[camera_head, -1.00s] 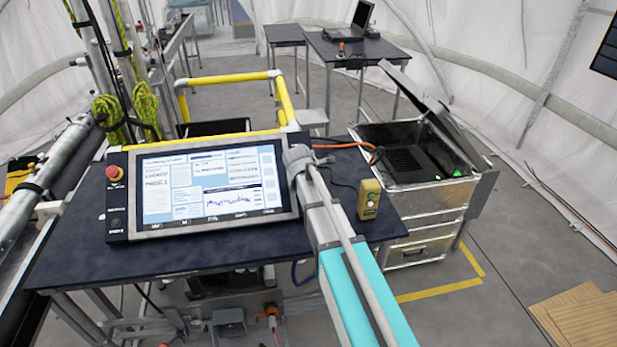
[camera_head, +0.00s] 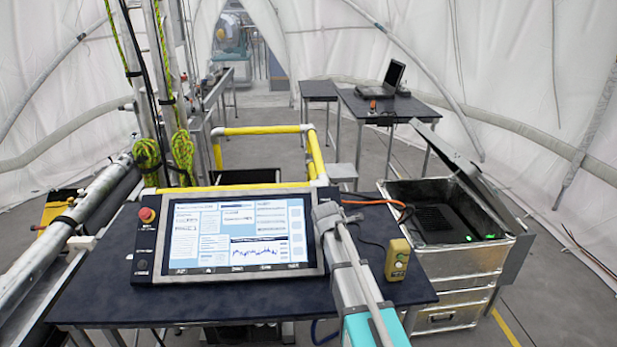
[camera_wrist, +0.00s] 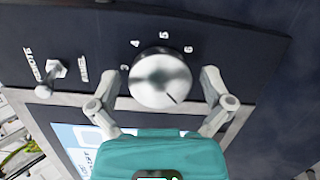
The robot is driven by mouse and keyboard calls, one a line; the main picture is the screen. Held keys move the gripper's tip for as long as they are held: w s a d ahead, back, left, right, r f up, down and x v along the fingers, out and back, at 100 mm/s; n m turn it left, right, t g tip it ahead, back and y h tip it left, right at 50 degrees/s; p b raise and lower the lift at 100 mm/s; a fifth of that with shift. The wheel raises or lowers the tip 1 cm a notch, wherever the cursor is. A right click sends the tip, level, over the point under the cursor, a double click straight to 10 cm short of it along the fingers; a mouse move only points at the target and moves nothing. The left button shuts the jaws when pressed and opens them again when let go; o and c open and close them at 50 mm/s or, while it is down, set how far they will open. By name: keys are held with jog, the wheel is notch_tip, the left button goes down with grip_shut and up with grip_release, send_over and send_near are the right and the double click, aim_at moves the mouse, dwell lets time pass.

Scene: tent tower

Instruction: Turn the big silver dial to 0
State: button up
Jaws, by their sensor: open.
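The big silver dial (camera_wrist: 160,78) is a round metal knob on a dark panel, with a dark line on its face pointing to the lower right. Small white numerals stand around its upper side; 4, 5 and 6 seem readable. My gripper (camera_wrist: 158,86) is open, with one finger on each side of the dial and visible gaps between; I cannot tell how deep the fingers reach. In the head view the dial and the gripper's fingers are not seen; my arm ends at the right edge of the lit screen (camera_head: 240,235).
A toggle switch (camera_wrist: 50,72) with printed labels sits left of the dial. On the dark table (camera_head: 90,300) are a red button (camera_head: 147,215) and a yellow box (camera_head: 397,260). An open metal case (camera_head: 460,260) stands at right. Yellow rails (camera_head: 262,130) rise behind.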

aim_at(320, 243)
jog(key=s+a, duration=0.1)
jog(key=s+a+m, duration=0.1)
jog(key=a, duration=0.1)
jog(key=s+a+m+y, duration=0.1)
jog(key=a, duration=0.1)
jog(key=shift+s+f, duration=0.1)
jog(key=s+d+m+g, duration=0.1)
jog(key=s+m, duration=0.2)
jog(key=s, duration=0.1)
jog(key=s+d+f+m+g, duration=0.1)
jog(key=s+m, duration=0.2)
jog(key=s, duration=0.1)
jog(key=s+d+f+m+g, duration=0.1)
jog(key=s+d+m, duration=0.1)
jog(key=s, duration=0.3)
jog(key=shift+s+f+m+g+y, duration=0.1)
jog(key=shift+f+m+g+y, duration=0.2)
jog(key=shift+m, duration=0.1)
jog(key=s+d+m+g+y, duration=0.1)
jog(key=s+m+g, duration=0.2)
jog(key=s+m, duration=0.5)
jog(key=s+f, duration=0.1)
jog(key=s, duration=0.3)
jog(key=shift+s+d, duration=0.15)
jog(key=shift+s, duration=0.2)
jog(key=c, duration=0.5)
jog(key=shift+c, duration=0.5)
